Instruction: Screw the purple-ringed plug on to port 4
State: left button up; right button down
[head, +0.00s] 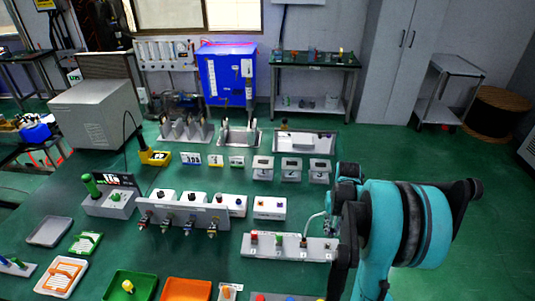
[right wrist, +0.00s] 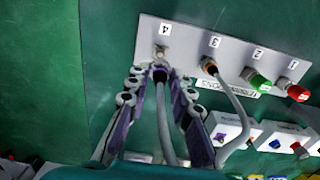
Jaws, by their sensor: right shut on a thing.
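The grey port panel (right wrist: 235,50) carries ports numbered 1 to 4 and also shows in the head view (head: 270,252). Port 4 (right wrist: 162,52) is at its left end in the right wrist view. My right gripper (right wrist: 159,75) is shut on a plug (right wrist: 161,74) with a grey cable, right at port 4. The plug lines up with the port; I cannot tell whether its thread is engaged. Its ring colour is mostly hidden by the fingers. My left gripper is not in view.
Port 3 holds an orange-ringed plug (right wrist: 209,66) whose cable curves close to my right gripper. A green plug (right wrist: 260,82) and a red plug (right wrist: 281,84) sit at ports 2 and 1. White boxes (head: 269,208) stand behind the panel; trays (head: 130,286) lie at front left.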

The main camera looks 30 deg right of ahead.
aim_at(328, 244)
jog(key=shift+f+b, duration=2.15)
jog(key=shift+f, duration=0.65)
jog(key=shift+f+b, duration=0.55)
jog(key=c, duration=1.3)
grip_release()
jog(key=shift+o, duration=0.2)
jog(key=shift+r, duration=0.1)
notch_tip(328, 244, up, 12)
jog(key=shift+f, duration=0.1)
